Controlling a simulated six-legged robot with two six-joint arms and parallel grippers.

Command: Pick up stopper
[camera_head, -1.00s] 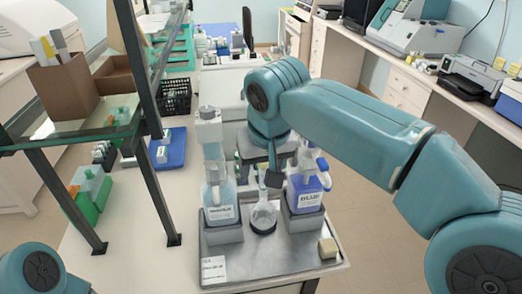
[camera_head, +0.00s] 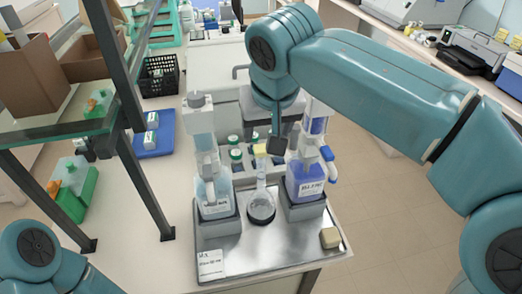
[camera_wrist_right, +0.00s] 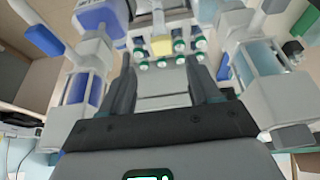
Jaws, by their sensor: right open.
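A pale yellow stopper (camera_head: 259,150) shows at the top of the clear flask's neck; I cannot tell how firmly it sits there. The flask (camera_head: 262,207) stands upright on the metal tray (camera_head: 270,262), between two bottles. My right gripper (camera_head: 278,146) is just right of the stopper in the head view, its far parts partly hidden by my arm. In the right wrist view the stopper (camera_wrist_right: 161,45) appears beyond and between the open, empty fingers (camera_wrist_right: 160,82), apart from them. My left gripper is out of view; only a left arm link shows at the lower left.
A clear wash bottle (camera_head: 214,190) stands left of the flask and a blue one (camera_head: 305,180) close on its right, both in grey holders. A beige block (camera_head: 330,238) lies at the tray's right. Several green-capped jars (camera_head: 236,155) stand behind. A shelf post (camera_head: 145,185) rises at left.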

